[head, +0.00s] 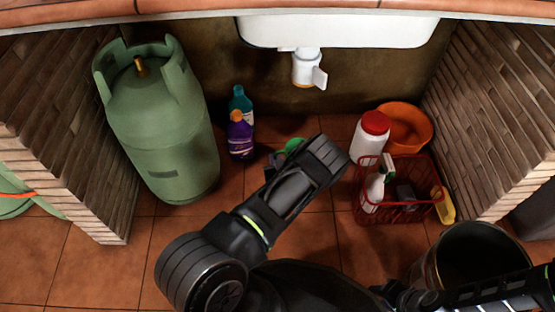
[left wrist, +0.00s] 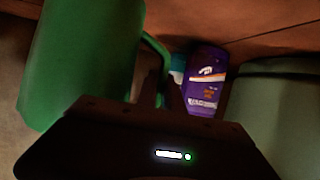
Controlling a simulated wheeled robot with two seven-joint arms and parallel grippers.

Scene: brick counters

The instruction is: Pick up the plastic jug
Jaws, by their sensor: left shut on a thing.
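The green plastic jug (left wrist: 85,55) fills the left of the left wrist view, with its thin handle (left wrist: 156,48) on its right side. In the head view only a small green part of the jug (head: 294,145) shows, as my left arm hides the rest. My left gripper (head: 277,158) is mostly hidden behind its own wrist in the head view. In the left wrist view, the left gripper (left wrist: 150,98) is shut on the jug at its handle. I cannot tell whether the jug touches the floor. My right gripper cannot be made out.
A green gas cylinder (head: 160,130) stands left, beside purple (head: 240,138) and teal (head: 239,98) bottles. Right are a red-lidded white jar (head: 368,145), an orange bowl (head: 418,122), a red basket (head: 400,213) and a dark bin (head: 437,262). A sink drain (head: 305,68) hangs above. Brick walls flank the space.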

